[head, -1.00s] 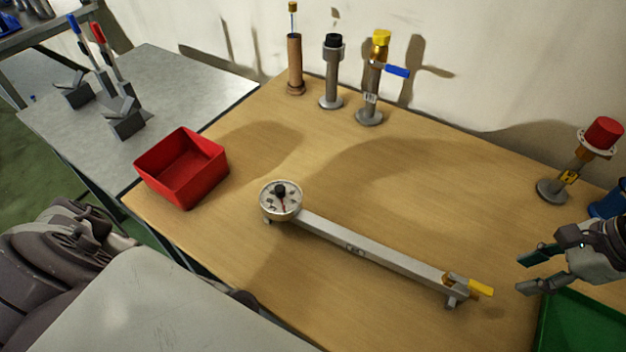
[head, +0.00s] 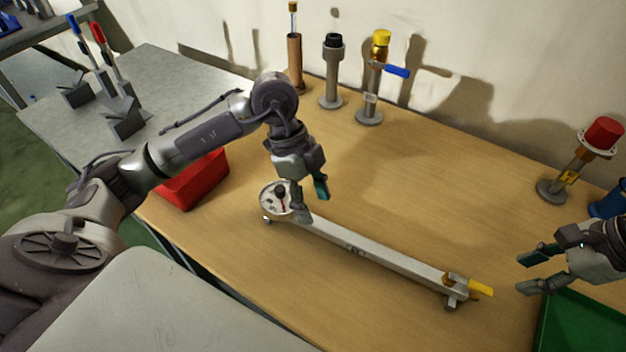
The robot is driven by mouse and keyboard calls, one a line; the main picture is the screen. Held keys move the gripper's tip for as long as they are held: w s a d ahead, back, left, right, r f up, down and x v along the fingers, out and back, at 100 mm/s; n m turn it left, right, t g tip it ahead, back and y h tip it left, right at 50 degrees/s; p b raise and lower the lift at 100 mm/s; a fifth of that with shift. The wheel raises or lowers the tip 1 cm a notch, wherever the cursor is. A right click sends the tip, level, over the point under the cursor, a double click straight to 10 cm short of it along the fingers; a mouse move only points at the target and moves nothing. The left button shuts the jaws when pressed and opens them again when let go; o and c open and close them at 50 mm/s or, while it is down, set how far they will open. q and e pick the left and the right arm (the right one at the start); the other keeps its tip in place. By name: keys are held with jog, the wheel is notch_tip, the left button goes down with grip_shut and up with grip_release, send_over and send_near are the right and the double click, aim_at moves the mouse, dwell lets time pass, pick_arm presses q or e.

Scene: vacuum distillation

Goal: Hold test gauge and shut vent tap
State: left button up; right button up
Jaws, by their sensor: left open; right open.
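The test gauge is a round white dial (head: 271,204) at the left end of a long grey bar (head: 370,253) on the wooden table. A tap with a yellow handle (head: 481,288) sits at the bar's right end; I take it for the vent tap. My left gripper (head: 311,203) is open, pointing down at the bar just right of the dial, and partly covers the dial. Whether its fingers touch the bar I cannot tell. My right gripper (head: 528,272) is open and empty, right of the yellow handle and apart from it.
A red bin (head: 190,187) stands at the table's left edge, partly behind my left arm. Several upright posts, one with a blue-handled valve (head: 396,71), stand along the wall. A red-capped fitting (head: 603,133) stands at right, above a green tray (head: 580,325).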

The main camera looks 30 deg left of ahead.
aim_at(335, 229)
pick_arm(q)
jog(key=shift+t, duration=0.6)
jog(key=x, duration=0.3)
jog(key=w+x, duration=0.1)
jog(key=x, duration=0.3)
jog(key=w+x, duration=0.1)
jog(key=x, duration=0.3)
jog(key=shift+w+f, duration=0.15)
jog(key=shift+f, duration=0.1)
grip_shut()
jog(key=c, duration=0.7)
grip_release()
jog(key=shift+c, duration=0.2)
grip_shut()
